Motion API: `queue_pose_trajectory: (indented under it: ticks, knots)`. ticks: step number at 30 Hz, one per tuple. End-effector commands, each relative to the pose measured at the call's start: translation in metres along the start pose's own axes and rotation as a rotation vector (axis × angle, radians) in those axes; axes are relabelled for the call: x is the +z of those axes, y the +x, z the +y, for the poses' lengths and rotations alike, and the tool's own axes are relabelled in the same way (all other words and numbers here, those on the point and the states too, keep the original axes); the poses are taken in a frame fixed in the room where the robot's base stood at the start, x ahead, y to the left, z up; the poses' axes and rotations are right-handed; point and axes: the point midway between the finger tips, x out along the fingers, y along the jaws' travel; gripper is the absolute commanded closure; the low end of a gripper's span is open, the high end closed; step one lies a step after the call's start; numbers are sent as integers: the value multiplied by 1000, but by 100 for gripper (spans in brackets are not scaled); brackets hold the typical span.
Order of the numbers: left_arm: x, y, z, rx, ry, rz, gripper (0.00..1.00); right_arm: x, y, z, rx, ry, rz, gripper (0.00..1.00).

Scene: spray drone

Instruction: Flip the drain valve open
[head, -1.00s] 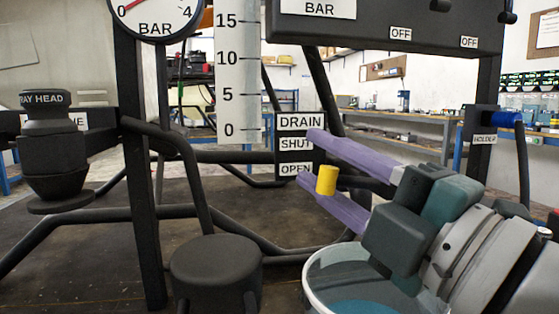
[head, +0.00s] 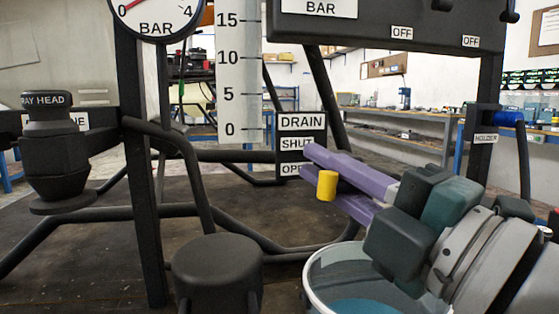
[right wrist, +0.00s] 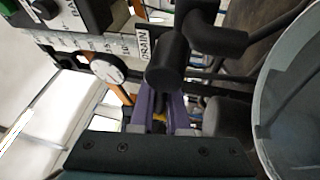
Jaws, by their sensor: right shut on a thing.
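The drain panel (head: 301,137) carries the labels DRAIN, SHUT and OPEN; my right gripper partly covers the two lower labels. The drain valve's yellow handle (head: 327,185) is a short stub just in front of the OPEN label. My right gripper (head: 309,163) is shut on this handle, its purple fingers closed around it from the right. In the right wrist view, a bit of the yellow handle (right wrist: 159,117) shows between the purple fingers (right wrist: 158,102). The valve body behind the fingers is hidden. My left gripper is not in view.
A clear round container (head: 312,283) with blue liquid stands below my right gripper. A black round post (head: 217,268) and dark frame tubes lie to the left. The spray head (head: 52,150) is at far left. A black control box (head: 400,25) hangs above.

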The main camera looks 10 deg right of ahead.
Motion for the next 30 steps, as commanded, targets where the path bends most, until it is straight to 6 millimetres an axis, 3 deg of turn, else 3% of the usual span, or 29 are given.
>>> queue_pose_trajectory:
  ticks: [3,13,14,21,30]
  knots:
    - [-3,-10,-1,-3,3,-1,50,0,0,-1,-32,-65,14,100]
    - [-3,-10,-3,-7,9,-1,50,-1,-1,-5,-44,-97,23,100]
    - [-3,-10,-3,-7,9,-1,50,-1,-1,-5,-44,-97,23,85]
    - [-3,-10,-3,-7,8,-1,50,-1,-1,-5,-44,-96,22,58]
    - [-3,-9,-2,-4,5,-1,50,-1,-2,-6,-44,-95,22,57]
